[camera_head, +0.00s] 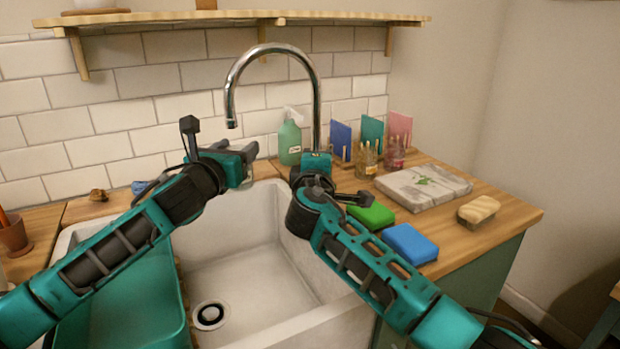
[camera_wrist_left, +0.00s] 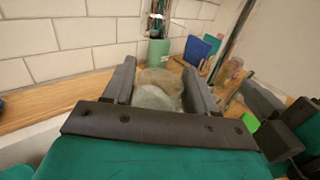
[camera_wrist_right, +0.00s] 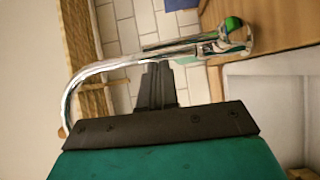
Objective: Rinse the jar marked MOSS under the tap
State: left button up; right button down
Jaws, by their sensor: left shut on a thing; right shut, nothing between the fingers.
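The chrome tap (camera_head: 317,95) arches over the white sink (camera_head: 255,250), and no water shows at its spout. My left gripper (camera_head: 250,160) is a little below the spout end. In the left wrist view its fingers are shut on a cloudy, pale green glass jar (camera_wrist_left: 155,97) with a brownish upper part. No marking on the jar is readable, and the head view hardly shows it. My right gripper (camera_head: 316,160) is near the tap's base. In the right wrist view its fingers (camera_wrist_right: 157,83) are shut and empty, close to the tap (camera_wrist_right: 105,65).
A green soap bottle (camera_head: 290,140) stands behind the sink. Right of it are coloured cards (camera_head: 371,133), small jars (camera_head: 366,160), a wrapped slab (camera_head: 422,187), green (camera_head: 372,215) and blue (camera_head: 410,244) sponges and a brush (camera_head: 478,210). A teal basin (camera_head: 130,300) sits in the sink's left side.

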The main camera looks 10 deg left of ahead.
pick_arm(q)
jog(key=shift+r, duration=0.1)
pick_arm(e)
jog(key=s+a, duration=0.1)
jog(key=s, duration=1)
jog(key=shift+s+a, duration=0.3)
jog(key=shift+s, duration=0.1)
pick_arm(q)
jog(key=shift+s+d, duration=0.1)
